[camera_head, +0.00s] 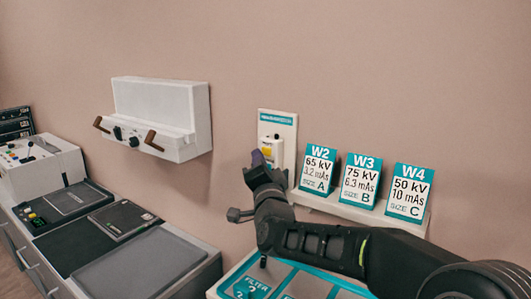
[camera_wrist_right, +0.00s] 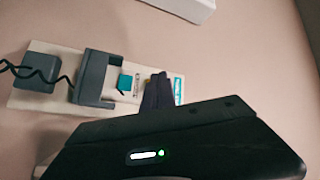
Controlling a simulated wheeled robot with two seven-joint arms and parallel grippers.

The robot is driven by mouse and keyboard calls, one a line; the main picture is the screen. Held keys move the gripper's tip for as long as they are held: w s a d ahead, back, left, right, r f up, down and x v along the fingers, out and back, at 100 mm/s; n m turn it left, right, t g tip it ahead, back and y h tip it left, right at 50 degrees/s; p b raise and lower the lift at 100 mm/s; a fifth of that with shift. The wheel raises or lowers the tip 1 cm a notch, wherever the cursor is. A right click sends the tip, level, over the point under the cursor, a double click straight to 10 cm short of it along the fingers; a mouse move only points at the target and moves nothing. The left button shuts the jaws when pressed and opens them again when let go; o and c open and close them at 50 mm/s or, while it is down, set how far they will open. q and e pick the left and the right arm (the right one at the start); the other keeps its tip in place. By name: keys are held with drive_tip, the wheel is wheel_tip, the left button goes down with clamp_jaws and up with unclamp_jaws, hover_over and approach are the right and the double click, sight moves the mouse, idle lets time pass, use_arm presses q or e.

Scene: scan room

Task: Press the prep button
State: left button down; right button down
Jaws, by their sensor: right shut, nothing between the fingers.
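A white wall panel (camera_head: 289,122) with a teal label strip along its top hangs on the wall, left of the cards. A small yellow patch (camera_head: 266,151) shows on its fitting, just above my right gripper (camera_head: 257,159). This gripper is shut and empty, its purple-grey fingertips at the panel's front. In the right wrist view the fingertips (camera_wrist_right: 158,88) overlap the panel (camera_wrist_right: 45,52) near its teal label (camera_wrist_right: 179,90). A small teal part (camera_wrist_right: 125,82) sits beside a grey bracket (camera_wrist_right: 95,78). I cannot tell which part is the prep button, or whether the fingers touch anything.
Cards W2 (camera_head: 317,169), W3 (camera_head: 361,180) and W4 (camera_head: 408,192) stand on a white ledge right of the panel. A white wall box (camera_head: 155,110) with brown handles hangs to the left. A counter with a control console (camera_head: 38,165) lies lower left. A coiled cord (camera_wrist_right: 65,81) hangs by the panel.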

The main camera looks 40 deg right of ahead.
drive_tip(key=shift+d, duration=0.1)
idle(0.7)
drive_tip(key=shift+w+d+b, duration=0.1)
drive_tip(key=shift+d+b, duration=0.25)
drive_tip(key=shift+b, duration=0.2)
drive_tip(key=shift+w+d+b, duration=0.15)
drive_tip(key=shift+d+b, duration=0.35)
idle(0.6)
drive_tip(key=shift+a, duration=0.2)
drive_tip(key=shift+s+a, duration=0.3)
drive_tip(key=shift+a, duration=0.45)
drive_tip(key=shift+a, duration=0.1)
